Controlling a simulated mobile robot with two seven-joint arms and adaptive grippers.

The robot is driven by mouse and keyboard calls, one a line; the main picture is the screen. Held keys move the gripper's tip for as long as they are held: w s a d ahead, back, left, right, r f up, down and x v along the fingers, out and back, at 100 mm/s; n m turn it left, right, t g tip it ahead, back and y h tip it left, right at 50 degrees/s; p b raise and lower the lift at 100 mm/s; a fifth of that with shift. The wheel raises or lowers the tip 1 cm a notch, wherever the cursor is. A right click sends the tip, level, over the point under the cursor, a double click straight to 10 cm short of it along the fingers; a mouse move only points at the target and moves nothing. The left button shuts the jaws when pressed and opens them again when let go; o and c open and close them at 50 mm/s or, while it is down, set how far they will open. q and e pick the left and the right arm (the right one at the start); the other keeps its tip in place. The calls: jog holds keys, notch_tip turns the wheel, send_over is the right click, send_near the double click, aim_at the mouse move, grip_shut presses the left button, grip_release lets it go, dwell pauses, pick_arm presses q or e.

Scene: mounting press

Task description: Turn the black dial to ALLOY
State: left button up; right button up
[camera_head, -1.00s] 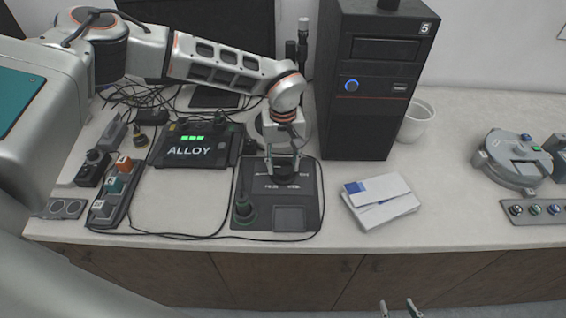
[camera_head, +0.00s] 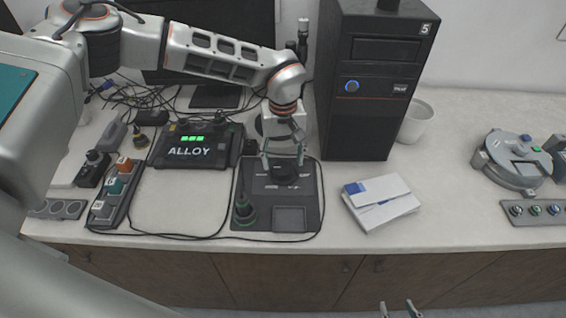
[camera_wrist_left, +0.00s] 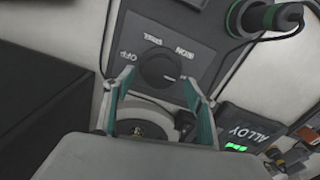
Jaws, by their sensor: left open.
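The black dial (camera_head: 282,174) sits on a dark control panel (camera_head: 262,192) on the bench. My left gripper (camera_head: 284,158) is open just above the dial. In the left wrist view the dial (camera_wrist_left: 158,69) shows between the two spread fingers (camera_wrist_left: 155,82), with labels around it, one reading OFF. The other labels are hard to read, and I cannot tell exactly which one the dial points at. A black display unit (camera_head: 190,160) left of the panel reads ALLOY under green bars. My right gripper (camera_head: 401,308) shows only its two separated fingertips at the bottom edge, empty.
A black computer tower (camera_head: 350,125) stands behind and right of the panel. A white-and-blue box (camera_head: 381,202) lies right of it. A corded green-ringed tool (camera_head: 244,207) stands on the panel's left side.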

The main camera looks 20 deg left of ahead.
aim_at(283, 167)
pick_arm(q)
notch_tip(283, 167, up, 10)
dwell(0.3)
jog(key=shift+f, duration=0.15)
